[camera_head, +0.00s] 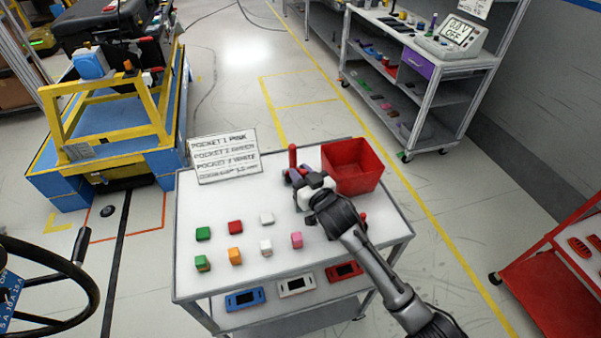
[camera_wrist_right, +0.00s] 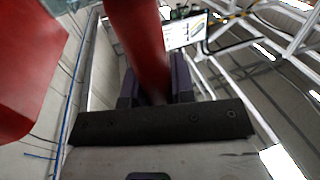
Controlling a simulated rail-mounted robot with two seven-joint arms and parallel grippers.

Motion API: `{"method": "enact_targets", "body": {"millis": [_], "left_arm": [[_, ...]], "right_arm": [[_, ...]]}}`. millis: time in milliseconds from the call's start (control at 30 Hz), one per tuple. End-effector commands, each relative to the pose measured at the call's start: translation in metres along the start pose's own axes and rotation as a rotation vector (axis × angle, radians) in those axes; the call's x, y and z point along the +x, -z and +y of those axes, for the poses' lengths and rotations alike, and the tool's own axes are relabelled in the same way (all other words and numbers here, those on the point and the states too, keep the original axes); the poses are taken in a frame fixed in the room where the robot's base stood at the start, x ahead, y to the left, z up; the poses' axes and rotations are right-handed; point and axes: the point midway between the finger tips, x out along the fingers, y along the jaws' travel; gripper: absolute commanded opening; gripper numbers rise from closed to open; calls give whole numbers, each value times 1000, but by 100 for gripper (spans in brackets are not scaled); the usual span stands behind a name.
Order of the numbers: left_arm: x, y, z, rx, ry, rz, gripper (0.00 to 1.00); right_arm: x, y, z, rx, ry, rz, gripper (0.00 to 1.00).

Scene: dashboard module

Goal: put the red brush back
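The red brush (camera_head: 292,157) stands roughly upright above the back of the white-topped cart, just left of the red bin (camera_head: 352,167). My right gripper (camera_head: 297,176) is around its lower part. In the right wrist view the red shaft (camera_wrist_right: 140,45) runs between the two dark purple fingers (camera_wrist_right: 154,85), which appear closed on it. The brush's lower end is hidden by the gripper, and I cannot tell whether it touches the cart top. The red bin also fills the left of the wrist view (camera_wrist_right: 30,70). My left gripper is not in view.
Several coloured blocks (camera_head: 235,227) stand in rows on the cart top (camera_head: 215,285). A lettered sign (camera_head: 224,157) stands at its back left. A small red piece (camera_head: 363,217) shows beside my right wrist. A grey shelf cart (camera_head: 440,90) stands behind, and a black steering wheel (camera_head: 85,275) at left.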

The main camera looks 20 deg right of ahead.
Motion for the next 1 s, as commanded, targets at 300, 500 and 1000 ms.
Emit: {"method": "enact_targets", "body": {"millis": [300, 500, 1000], "left_arm": [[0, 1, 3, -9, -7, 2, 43], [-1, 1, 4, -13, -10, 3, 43], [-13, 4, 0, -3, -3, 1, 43]], "right_arm": [[0, 0, 0, 0, 0, 0, 48], [0, 2, 0, 0, 0, 0, 48], [-74, 5, 0, 1, 0, -2, 48]]}}
